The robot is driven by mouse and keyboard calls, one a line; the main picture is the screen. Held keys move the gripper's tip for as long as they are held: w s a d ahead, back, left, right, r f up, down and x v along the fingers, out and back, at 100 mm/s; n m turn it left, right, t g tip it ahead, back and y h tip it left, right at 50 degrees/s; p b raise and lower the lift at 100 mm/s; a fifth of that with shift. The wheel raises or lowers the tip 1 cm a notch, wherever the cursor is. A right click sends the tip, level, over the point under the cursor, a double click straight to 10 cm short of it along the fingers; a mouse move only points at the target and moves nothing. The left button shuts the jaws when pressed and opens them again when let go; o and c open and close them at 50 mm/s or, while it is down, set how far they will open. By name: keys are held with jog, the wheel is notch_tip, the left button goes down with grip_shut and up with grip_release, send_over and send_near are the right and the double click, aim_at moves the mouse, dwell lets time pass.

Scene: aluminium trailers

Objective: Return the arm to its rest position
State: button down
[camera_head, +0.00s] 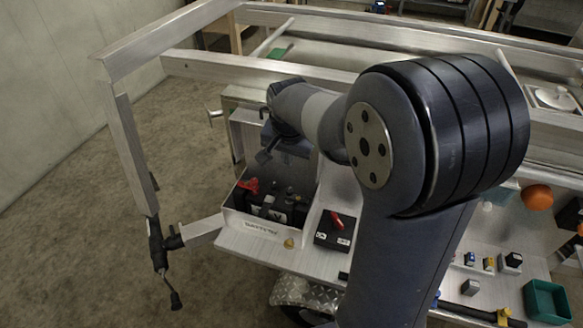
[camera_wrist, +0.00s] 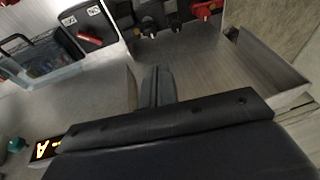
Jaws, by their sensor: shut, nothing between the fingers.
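My arm crosses the middle of the head view, its large dark joint filling the right of centre. My gripper (camera_head: 266,155) hangs at the far end of the forearm, above the back left of an open metal battery box (camera_head: 238,222). The arm partly hides the gripper there. In the wrist view my gripper (camera_wrist: 156,72) shows its two dark fingers together, with nothing held. They point over the bare metal shelf, apart from the dark battery (camera_wrist: 160,18).
A black switch box with a red key (camera_head: 335,229) sits right of the battery box; it shows in the wrist view (camera_wrist: 88,25). A clear handled bin (camera_wrist: 40,62) stands beside it. A green tray (camera_head: 548,301) and an orange knob (camera_head: 537,197) are right. Trailer rails (camera_head: 280,75) run behind.

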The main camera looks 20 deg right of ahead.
jog(key=shift+v, duration=0.85)
jog(key=shift+w+a, duration=0.1)
jog(key=shift+a, duration=0.05)
jog(key=b, duration=0.2)
send_near(289, 188)
jog(key=x, duration=0.2)
jog(key=d+x, duration=0.1)
jog(key=x, duration=0.1)
jog(key=shift+f, duration=0.4)
jog(key=shift+f+b, duration=0.3)
jog(key=shift+f, duration=0.45)
jog(key=shift+w+a+f, duration=0.1)
jog(key=shift+w+a, duration=0.2)
jog(key=shift+a, duration=0.2)
